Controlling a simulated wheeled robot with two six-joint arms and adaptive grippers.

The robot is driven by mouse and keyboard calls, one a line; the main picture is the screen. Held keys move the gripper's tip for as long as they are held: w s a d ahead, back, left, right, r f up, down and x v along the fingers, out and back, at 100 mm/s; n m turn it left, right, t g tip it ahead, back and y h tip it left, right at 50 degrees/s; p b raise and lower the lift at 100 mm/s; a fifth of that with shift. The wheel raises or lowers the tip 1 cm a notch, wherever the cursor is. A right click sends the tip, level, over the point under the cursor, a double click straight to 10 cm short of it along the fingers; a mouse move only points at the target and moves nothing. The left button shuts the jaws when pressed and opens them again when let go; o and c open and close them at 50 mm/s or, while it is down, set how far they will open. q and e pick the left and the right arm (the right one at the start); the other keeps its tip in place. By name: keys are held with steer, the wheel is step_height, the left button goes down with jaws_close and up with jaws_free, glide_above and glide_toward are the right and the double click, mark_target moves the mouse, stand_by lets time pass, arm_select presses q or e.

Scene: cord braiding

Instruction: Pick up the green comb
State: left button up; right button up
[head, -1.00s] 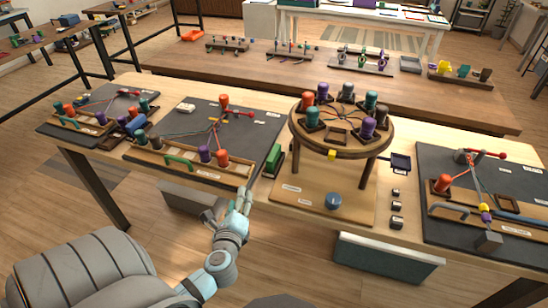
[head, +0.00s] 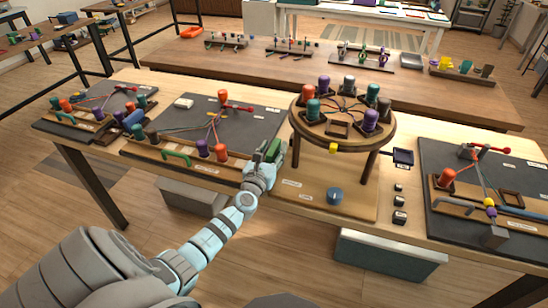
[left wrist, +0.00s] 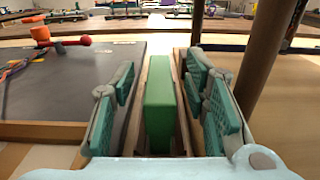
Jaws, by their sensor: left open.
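The green comb (head: 273,150) is a plain green block standing in a narrow wooden holder (left wrist: 181,88), beside the round braiding stand. It also shows in the middle of the left wrist view (left wrist: 160,105). My left gripper (head: 264,163) is at the near end of the comb. In the left wrist view its teal-padded fingers (left wrist: 160,92) are spread on both sides of the comb and holder, with gaps between pads and comb. The comb's lower part is hidden in the holder. My right gripper is not in view.
The round braiding stand (head: 342,130) with several coloured bobbins rises close on the right, its leg (left wrist: 268,50) near my gripper. A dark mat (head: 190,128) with bobbins and a wooden rack lies on the left. A right-hand mat (head: 515,185) holds more parts.

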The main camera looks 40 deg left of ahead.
arm_select(q)
steer(key=shift+w+a, duration=0.2)
steer(key=shift+w, duration=0.3)
steer(key=shift+s, duration=0.1)
jaws_close()
